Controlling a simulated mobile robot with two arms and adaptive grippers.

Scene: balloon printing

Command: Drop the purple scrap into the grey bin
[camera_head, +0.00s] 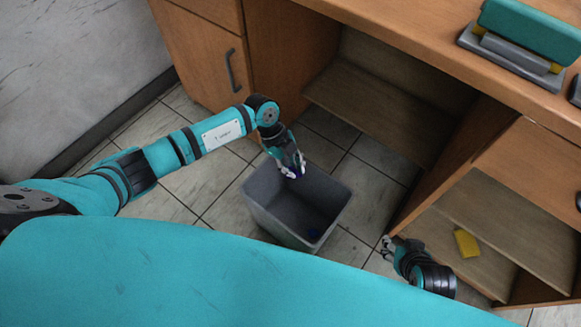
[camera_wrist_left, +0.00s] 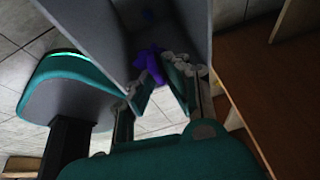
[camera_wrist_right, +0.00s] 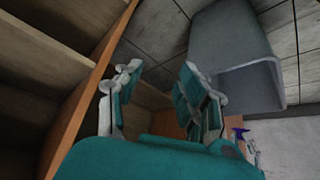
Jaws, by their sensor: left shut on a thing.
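The grey bin (camera_head: 262,212) stands on the tiled floor with its mouth up. My left gripper (camera_head: 290,172) points down over the bin's far part, near its rim. It is shut on the purple scrap (camera_wrist_left: 152,62), which shows between the fingertips in the left wrist view. In the head view only a little purple shows at the fingertips. In the right wrist view the bin (camera_wrist_right: 232,50) is at the upper right, and the scrap (camera_wrist_right: 238,132) shows small. My right gripper (camera_wrist_right: 160,82) is open and empty, low to the right of the bin.
A small blue thing (camera_head: 313,233) lies inside the bin. A wooden desk (camera_head: 400,40) with open shelves stands behind and right. A yellow block (camera_head: 466,243) lies on a lower shelf. A teal and grey device (camera_head: 520,40) sits on the desk top.

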